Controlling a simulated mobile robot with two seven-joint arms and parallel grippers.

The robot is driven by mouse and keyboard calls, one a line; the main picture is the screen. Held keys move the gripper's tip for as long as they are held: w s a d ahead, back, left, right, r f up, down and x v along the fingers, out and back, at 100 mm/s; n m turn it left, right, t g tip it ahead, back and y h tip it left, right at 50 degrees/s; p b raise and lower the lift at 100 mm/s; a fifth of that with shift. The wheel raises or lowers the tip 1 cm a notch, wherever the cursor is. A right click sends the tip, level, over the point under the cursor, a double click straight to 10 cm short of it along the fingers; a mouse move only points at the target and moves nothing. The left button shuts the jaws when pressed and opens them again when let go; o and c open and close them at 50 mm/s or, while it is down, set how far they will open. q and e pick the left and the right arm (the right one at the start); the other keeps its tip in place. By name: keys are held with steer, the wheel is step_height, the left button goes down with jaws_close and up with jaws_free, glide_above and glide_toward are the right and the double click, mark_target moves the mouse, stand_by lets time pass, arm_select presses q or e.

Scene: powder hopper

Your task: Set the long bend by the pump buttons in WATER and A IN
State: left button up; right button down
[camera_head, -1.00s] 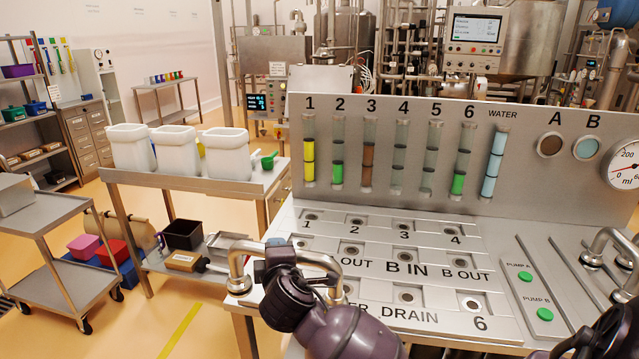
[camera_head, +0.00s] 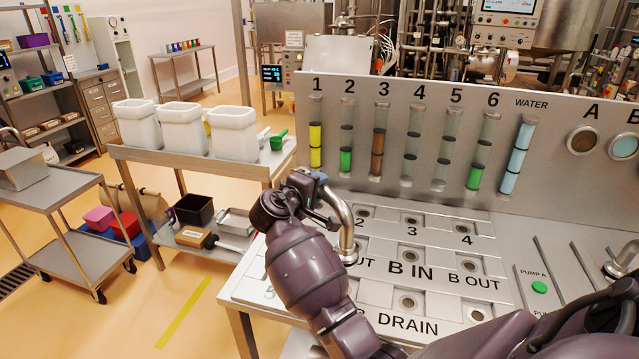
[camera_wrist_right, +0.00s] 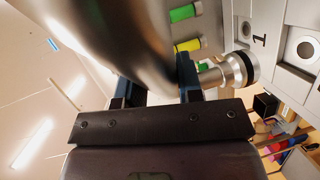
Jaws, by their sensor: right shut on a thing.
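My right gripper (camera_head: 318,192) is shut on a steel pipe bend (camera_head: 341,212) over the left of the panel. One end of the bend points down near the OUT label; its other end is hidden behind my gripper and arm. In the right wrist view the bend (camera_wrist_right: 125,35) crosses close above the jaws, and a ferruled end (camera_wrist_right: 238,72) is near port 1. I cannot tell whether it touches the panel. The WATER and A IN sockets are hidden by my right arm. A steel bend (camera_head: 622,262) stands near the pump A button (camera_head: 539,287). My left gripper is not in view.
An upright panel (camera_head: 470,115) with coloured sight tubes and a WATER tube (camera_head: 519,148) stands behind the sockets. The B IN socket (camera_head: 411,256) and DRAIN socket (camera_head: 407,302) are open. A steel cart (camera_head: 215,165) with white tubs stands at the left.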

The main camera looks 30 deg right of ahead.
steer(key=shift+f+b, duration=0.5)
step_height(320, 180, down, 8)
steer(key=b, duration=0.5)
steer(key=shift+f+b, duration=0.2)
steer(key=shift+b, duration=0.1)
steer(key=c, duration=0.8)
jaws_free()
steer(key=shift+o, duration=0.5)
steer(key=shift+f, duration=0.15)
steer(key=shift+s+a, duration=0.1)
